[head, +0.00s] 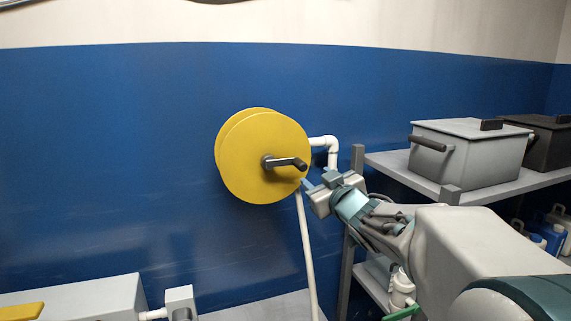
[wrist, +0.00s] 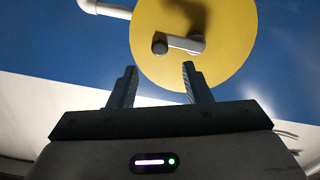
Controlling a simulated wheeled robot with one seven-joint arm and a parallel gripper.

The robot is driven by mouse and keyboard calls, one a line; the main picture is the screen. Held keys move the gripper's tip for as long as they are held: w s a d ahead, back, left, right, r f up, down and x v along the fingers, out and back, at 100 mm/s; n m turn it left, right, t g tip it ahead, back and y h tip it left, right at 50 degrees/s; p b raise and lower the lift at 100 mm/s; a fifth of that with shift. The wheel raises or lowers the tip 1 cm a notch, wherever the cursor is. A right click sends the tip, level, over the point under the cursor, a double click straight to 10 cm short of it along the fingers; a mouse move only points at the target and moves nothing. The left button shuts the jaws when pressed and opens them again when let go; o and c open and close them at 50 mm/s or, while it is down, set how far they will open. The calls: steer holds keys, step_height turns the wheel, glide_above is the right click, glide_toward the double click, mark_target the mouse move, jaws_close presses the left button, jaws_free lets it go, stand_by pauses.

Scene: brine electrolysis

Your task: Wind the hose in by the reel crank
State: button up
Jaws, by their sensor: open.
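The hose reel (head: 250,155) is a yellow double disc on the blue wall, left of centre in the head view. Its dark crank (head: 285,163) sticks out from the hub toward the right. A pale hose (head: 307,255) hangs straight down from the reel's lower right edge. My gripper (head: 308,185) is by the reel's lower right edge, below the crank. In the wrist view my gripper (wrist: 158,78) is open and empty, with the reel (wrist: 225,62) beyond. The crank (wrist: 180,43) shows past the fingertips, apart from them, with its knob end to the left.
A white pipe (head: 325,145) runs from behind the reel. A grey shelf (head: 400,177) at the right carries a grey lidded box (head: 465,155) and a dark box (head: 545,140). A pale unit (head: 80,300) is at the lower left. The wall left of the reel is clear.

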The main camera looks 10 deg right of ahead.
mark_target(304, 168)
steer(key=w, duration=0.3)
steer(key=w+a+p, duration=0.1)
steer(key=w, duration=0.3)
steer(key=w+a+p, duration=0.1)
steer(key=w, duration=0.2)
steer(key=shift+w, duration=0.25)
jaws_close()
